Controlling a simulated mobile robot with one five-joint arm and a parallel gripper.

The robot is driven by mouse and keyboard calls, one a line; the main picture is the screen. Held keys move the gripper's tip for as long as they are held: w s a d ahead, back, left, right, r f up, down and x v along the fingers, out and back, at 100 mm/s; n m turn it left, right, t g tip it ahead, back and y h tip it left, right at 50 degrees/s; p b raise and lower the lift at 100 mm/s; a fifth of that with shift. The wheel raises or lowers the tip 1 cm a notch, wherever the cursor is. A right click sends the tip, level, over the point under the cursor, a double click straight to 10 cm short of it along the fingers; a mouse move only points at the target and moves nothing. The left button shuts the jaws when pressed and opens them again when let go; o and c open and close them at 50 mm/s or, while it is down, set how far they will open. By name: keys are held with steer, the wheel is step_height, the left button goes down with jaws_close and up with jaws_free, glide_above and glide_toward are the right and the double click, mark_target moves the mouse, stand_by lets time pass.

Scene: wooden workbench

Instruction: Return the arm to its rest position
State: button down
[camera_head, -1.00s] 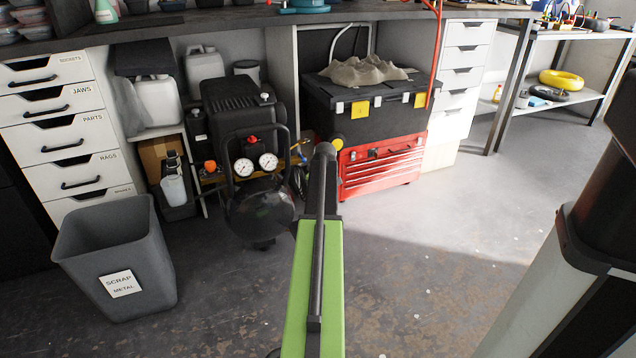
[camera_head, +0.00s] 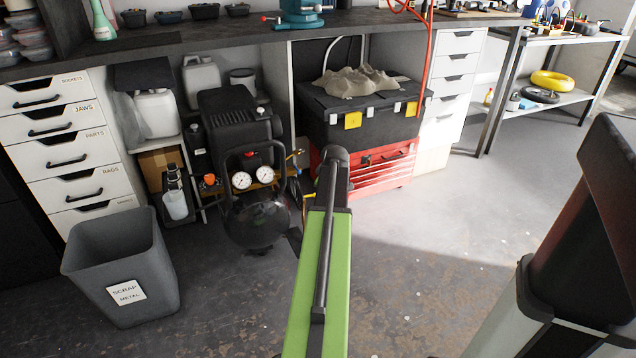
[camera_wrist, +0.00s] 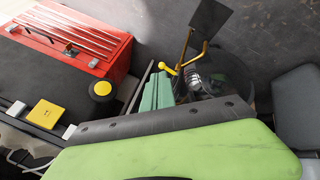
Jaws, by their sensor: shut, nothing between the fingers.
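My gripper (camera_wrist: 158,84) shows in the wrist view as two teal fingers lying together near the middle of the picture, with nothing held. The fingers point toward the top of the picture, beside my green and black arm link that fills the lower part. In the head view my green arm link (camera_head: 320,265) reaches forward from the bottom centre to a dark joint in front of the red tool chest. The gripper cannot be made out there.
The red tool chest (camera_head: 385,166) carries a black toolbox (camera_head: 365,122). An air compressor (camera_head: 252,215) stands left of it. A grey scrap bin (camera_head: 90,265) stands farther left. The workbench (camera_head: 200,38) runs along the back.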

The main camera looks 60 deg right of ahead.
stand_by(0.5)
steer(key=w+a+f+y, duration=0.1)
steer(key=w+a, duration=0.7)
steer(key=a, duration=0.3)
steer(key=w+a+n+y+p, duration=0.1)
steer(key=w+a+y, duration=0.1)
steer(key=w+a, duration=0.8)
steer(key=w+a+f+y, duration=0.1)
steer(key=w+a, duration=0.5)
steer(key=a, duration=0.7)
steer(key=s+a+g+y+p, duration=0.1)
steer(key=a+g, duration=0.3)
steer(key=a, duration=3.4)
step_height(320, 180, up, 39)
steer(key=a+p, duration=0.1)
steer(key=p, duration=3.7)
steer(key=shift+s+a, duration=0.3)
steer(key=shift+s, duration=0.05)
steer(key=c, duration=2.1)
jaws_free()
steer(key=shift+f, duration=0.2)
steer(key=shift+c, duration=0.2)
